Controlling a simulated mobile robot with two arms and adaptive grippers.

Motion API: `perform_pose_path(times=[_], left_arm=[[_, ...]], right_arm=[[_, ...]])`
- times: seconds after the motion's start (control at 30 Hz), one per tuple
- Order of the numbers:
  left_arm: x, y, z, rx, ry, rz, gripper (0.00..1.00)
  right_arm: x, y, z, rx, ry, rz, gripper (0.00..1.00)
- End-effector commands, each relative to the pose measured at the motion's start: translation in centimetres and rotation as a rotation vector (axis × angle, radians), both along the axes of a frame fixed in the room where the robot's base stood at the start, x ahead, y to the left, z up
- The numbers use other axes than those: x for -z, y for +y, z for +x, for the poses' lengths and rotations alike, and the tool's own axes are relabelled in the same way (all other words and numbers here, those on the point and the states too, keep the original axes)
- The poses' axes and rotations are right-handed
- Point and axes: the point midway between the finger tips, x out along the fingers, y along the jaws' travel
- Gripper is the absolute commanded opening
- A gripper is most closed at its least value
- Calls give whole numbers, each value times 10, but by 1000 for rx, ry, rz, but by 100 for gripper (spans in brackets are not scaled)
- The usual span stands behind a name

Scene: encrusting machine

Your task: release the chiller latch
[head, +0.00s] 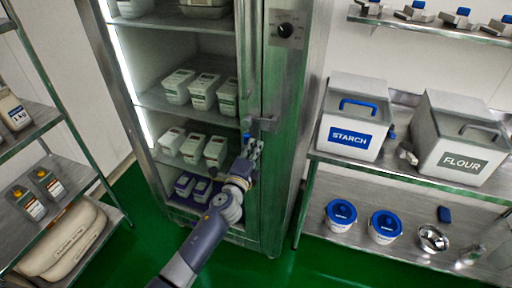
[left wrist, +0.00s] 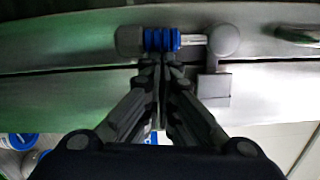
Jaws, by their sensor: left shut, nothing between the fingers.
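The chiller (head: 300,150) is a tall steel cabinet with a glazed door in the middle of the head view. Its latch (head: 265,122) sits on the door's right edge, with a round pivot and a lever hanging down. In the left wrist view the latch lever has a blue ribbed grip (left wrist: 162,39), a grey end and a round pivot (left wrist: 223,40), lying along the door seam. My left gripper (head: 254,146) is shut and empty. In the left wrist view its fingertips (left wrist: 160,62) are right at the blue grip; I cannot tell whether they touch. My right gripper is out of view.
A dark round knob (head: 286,30) is on the chiller's upper front. White tubs (head: 203,92) fill the shelves inside. A steel shelf with STARCH (head: 349,136) and FLOUR (head: 460,160) bins stands at right, another rack (head: 62,165) at left. Green floor between is clear.

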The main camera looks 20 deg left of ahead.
Motion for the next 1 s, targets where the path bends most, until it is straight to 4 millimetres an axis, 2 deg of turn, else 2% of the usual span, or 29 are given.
perform_pose_path(times=[0.37, 1.0], left_arm=[[5, 14, 1, -4, -6, 164, 0], [2, 57, 2, -5, -28, 763, 0]], right_arm=[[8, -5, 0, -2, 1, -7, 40], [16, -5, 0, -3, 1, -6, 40]])
